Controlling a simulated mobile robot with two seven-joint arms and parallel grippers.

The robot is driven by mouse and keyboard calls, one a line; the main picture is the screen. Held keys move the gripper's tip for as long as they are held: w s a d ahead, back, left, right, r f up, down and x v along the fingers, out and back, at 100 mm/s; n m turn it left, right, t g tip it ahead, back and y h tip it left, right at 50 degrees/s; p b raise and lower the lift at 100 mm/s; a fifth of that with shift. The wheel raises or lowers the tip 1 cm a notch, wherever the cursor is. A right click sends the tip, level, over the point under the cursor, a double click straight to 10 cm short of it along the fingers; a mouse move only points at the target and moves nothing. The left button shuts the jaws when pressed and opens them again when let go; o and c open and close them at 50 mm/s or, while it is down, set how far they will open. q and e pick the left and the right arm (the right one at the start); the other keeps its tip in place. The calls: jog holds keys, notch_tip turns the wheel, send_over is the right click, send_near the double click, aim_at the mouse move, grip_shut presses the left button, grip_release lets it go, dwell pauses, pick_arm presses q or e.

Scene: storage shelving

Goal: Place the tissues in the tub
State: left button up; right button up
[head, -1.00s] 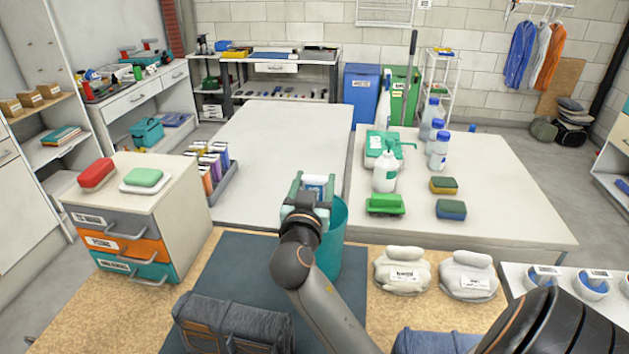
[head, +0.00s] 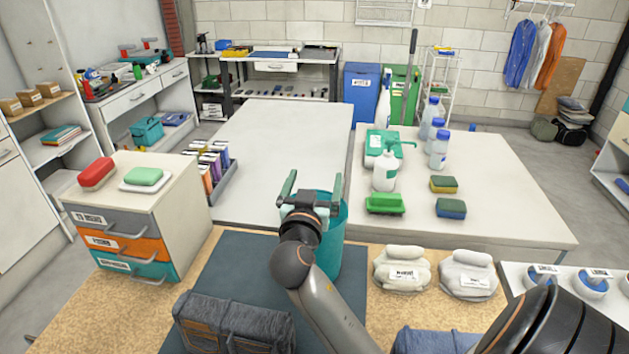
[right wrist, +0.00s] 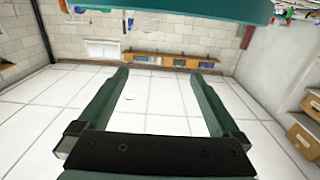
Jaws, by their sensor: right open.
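The teal tub (head: 333,245) stands on the dark blue mat, partly hidden behind my right gripper and forearm. My right gripper (head: 313,184) is over the tub's rim on its left side, with its two green fingers spread wide and nothing between them. The right wrist view shows the same open, empty fingers (right wrist: 158,88), with a teal band across the top that looks like the tub. No tissue pack shows in either view now, and the inside of the tub is mostly hidden. My left gripper is not in view.
A dark grey-blue roll (head: 235,322) lies on the mat (head: 225,265) in front. White cloth bundles (head: 402,270) sit right of the tub. A drawer unit (head: 180,200) stands at left. The white table behind (head: 285,150) is largely bare; bottles and sponges occupy the right one.

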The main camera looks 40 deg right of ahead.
notch_tip(320, 180, up, 7)
jog(key=p, duration=0.5)
jog(key=shift+s+a, duration=0.1)
dwell(0.3)
